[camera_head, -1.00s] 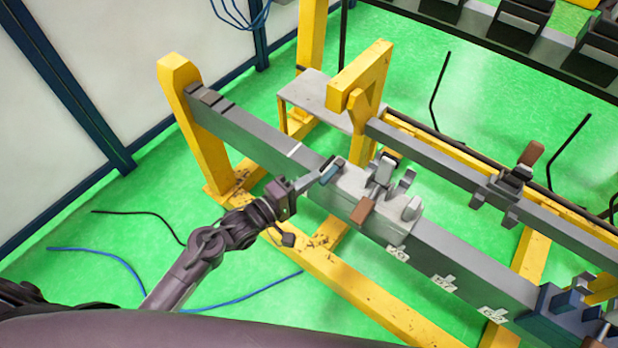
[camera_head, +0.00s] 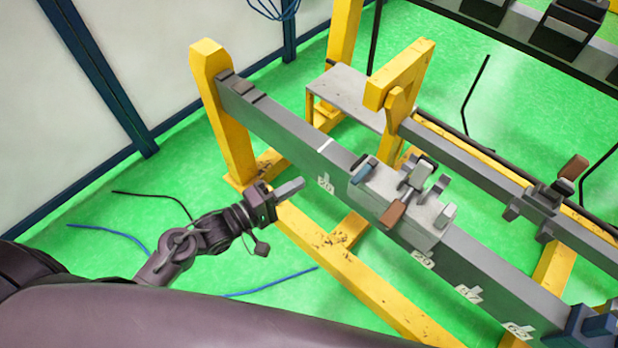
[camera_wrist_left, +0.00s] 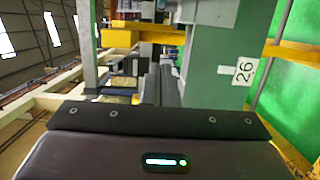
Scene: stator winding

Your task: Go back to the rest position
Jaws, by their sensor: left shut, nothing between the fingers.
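My left gripper (camera_head: 291,187) is shut and empty in the head view. It is in the air over the green floor, left of the grey beam and apart from it. The light grey block (camera_head: 376,197) sits on the beam to the right of the gripper, with a blue piece and brown-handled levers on it. In the left wrist view, the dark housing of my wrist fills the bottom and the fingertips do not show clearly. My right gripper is not in view.
The long grey beam (camera_head: 275,122) on a yellow frame (camera_head: 226,130) runs diagonally to the lower right. A second beam (camera_head: 465,157) lies behind it. Blue and black cables lie on the floor at left. A white-panelled wall (camera_head: 190,50) bounds the left side.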

